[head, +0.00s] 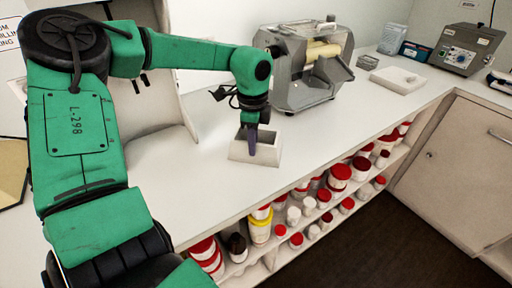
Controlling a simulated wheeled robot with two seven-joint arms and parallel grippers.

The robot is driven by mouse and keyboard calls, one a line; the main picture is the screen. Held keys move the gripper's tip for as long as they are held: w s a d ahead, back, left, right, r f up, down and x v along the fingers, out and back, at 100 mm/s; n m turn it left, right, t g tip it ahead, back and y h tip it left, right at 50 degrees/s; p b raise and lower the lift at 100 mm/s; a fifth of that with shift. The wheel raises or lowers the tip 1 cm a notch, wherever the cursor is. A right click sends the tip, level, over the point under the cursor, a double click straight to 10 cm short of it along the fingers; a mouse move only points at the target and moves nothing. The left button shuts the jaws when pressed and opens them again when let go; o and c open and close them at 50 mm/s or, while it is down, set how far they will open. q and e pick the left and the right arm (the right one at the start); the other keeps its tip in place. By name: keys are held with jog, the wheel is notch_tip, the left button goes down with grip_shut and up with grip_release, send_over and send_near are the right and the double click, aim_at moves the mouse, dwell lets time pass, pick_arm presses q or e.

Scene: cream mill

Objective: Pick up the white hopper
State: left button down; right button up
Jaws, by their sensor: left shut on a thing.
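The white hopper (239,151), a small box shape with sloping sides and a dark opening on top, is on or just above the white counter, left of the mill (313,67); I cannot tell whether it touches the counter. My left gripper (252,148) comes down from above and is shut on the hopper at its front wall, with one dark purple finger showing against the outside. The other finger is hidden inside or behind the hopper. My right gripper is not in view.
The mill stands just behind the hopper. A white slab (398,79) and a grey control box (467,48) lie farther right. Shelves below the counter (190,205) hold several red-lidded jars (338,177). The counter is clear in front of the hopper.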

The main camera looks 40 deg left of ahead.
pick_arm(q)
jog(key=shift+r, duration=0.1)
notch_tip(320, 180, up, 20)
jog(key=shift+b, duration=0.3)
